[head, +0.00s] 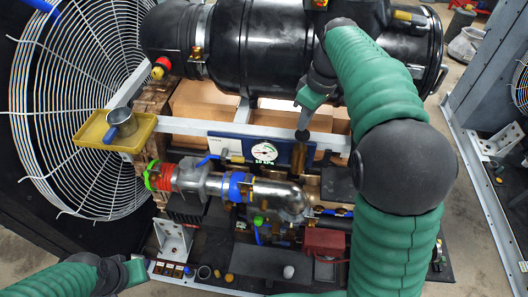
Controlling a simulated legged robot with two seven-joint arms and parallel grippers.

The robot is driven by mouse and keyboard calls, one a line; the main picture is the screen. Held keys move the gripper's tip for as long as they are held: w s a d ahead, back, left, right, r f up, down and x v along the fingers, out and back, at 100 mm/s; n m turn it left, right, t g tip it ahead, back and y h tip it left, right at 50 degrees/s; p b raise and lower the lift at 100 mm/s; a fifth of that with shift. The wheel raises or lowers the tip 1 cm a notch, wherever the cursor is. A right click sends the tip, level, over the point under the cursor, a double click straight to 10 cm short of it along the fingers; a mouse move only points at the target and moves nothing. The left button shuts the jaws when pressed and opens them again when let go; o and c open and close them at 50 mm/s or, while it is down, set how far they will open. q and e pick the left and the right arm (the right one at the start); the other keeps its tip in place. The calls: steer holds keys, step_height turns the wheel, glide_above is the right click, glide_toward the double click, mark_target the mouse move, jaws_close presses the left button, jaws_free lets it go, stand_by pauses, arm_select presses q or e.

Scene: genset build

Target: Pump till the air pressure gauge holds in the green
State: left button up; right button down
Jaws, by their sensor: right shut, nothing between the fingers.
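The air pressure gauge (264,152) is a round white dial on a blue panel (224,144) in the middle of the head view. A green readout lies just below it; its digits and the needle are too small to read surely. A brass cylinder (298,156) stands right of the dial, with a dark round knob (302,135) at its top. My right gripper (308,104) points down just above this knob, shut and empty; I cannot tell whether it touches it. My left gripper (133,272) is at the lower left, far from the gauge; its jaws are unclear.
A large black canister (245,45) lies above the panel. Metal piping (270,192) and a red block (325,241) fill the space below the gauge.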

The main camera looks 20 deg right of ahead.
mark_target(304, 133)
steer(key=shift+d, duration=0.2)
steer(key=shift+f, duration=0.2)
steer(key=shift+a+f+b, duration=0.1)
steer(key=shift+f+b, duration=1)
steer(key=shift+f, duration=0.2)
steer(key=shift+f+b, duration=0.65)
steer(key=shift+f, duration=0.2)
step_height(304, 133, up, 5)
steer(key=p, duration=0.4)
steer(key=shift+f, duration=0.1)
steer(key=shift+f, duration=0.1)
